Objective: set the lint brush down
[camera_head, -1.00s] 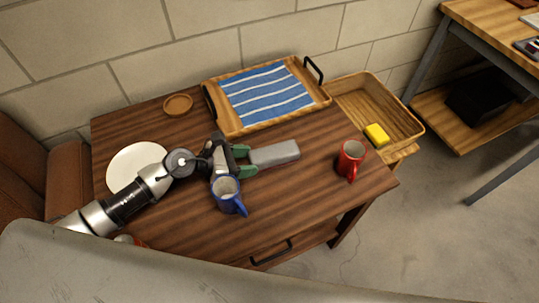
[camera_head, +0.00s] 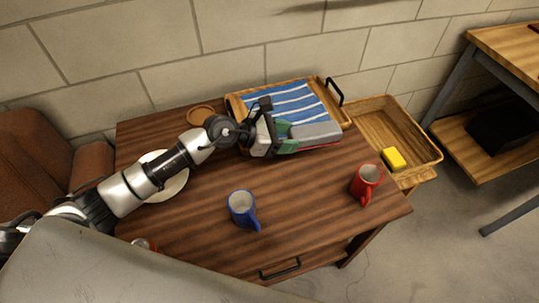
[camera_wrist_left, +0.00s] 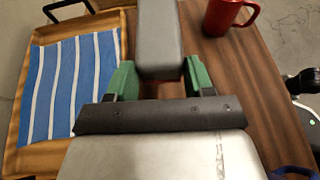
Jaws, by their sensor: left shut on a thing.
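The lint brush (camera_head: 316,131) is grey with a red edge along its lower side. My left gripper (camera_head: 285,138) is shut on it, with green fingers on both sides. In the head view the brush is at the front edge of the wooden tray (camera_head: 236,106), overlapping it in the picture. In the left wrist view the brush (camera_wrist_left: 158,38) points away between the green fingers (camera_wrist_left: 157,80), and the tray with its striped cloth is to the left. I cannot tell whether the brush touches anything below.
A blue mug (camera_head: 242,209) and a red mug (camera_head: 366,183) stand on the dark table (camera_head: 300,215). A plate (camera_head: 172,186) is partly behind my left arm. A round wooden coaster (camera_head: 199,115) lies at the back. A basket (camera_head: 424,150) with a yellow block (camera_head: 394,159) is at right.

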